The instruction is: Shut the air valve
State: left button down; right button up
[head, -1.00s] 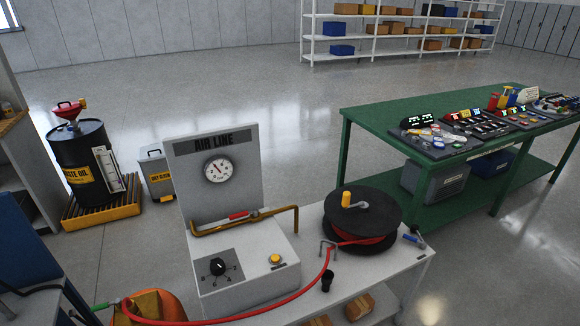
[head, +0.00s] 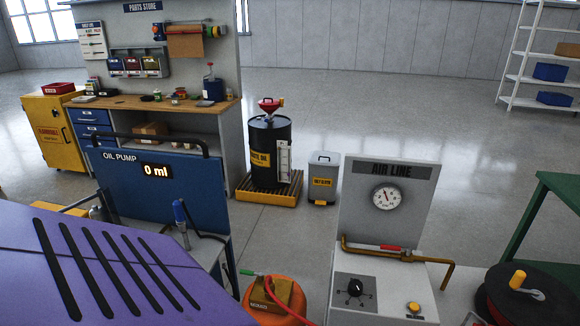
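The air line unit (head: 386,215) stands at the lower right of the head view, a grey panel with a round white gauge (head: 386,196). A brass pipe (head: 368,251) runs across its front. The air valve's red lever (head: 391,247) sits on this pipe and lies roughly along it. On the box below are a black knob (head: 355,287) and a yellow button (head: 413,307). The gauge needle is too small to read exactly. Neither of my grippers is in view.
A blue oil pump panel (head: 160,185) and a purple slotted surface (head: 90,265) fill the lower left. An orange tank (head: 275,300) with a red hose stands left of the unit. A hose reel (head: 525,295) is at the right. Open floor lies behind.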

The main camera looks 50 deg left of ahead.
aim_at(408, 251)
jog(key=l+u, duration=0.1)
jog(key=u, duration=1.65)
jog(key=k+j, duration=0.1)
jog(key=k, duration=0.45)
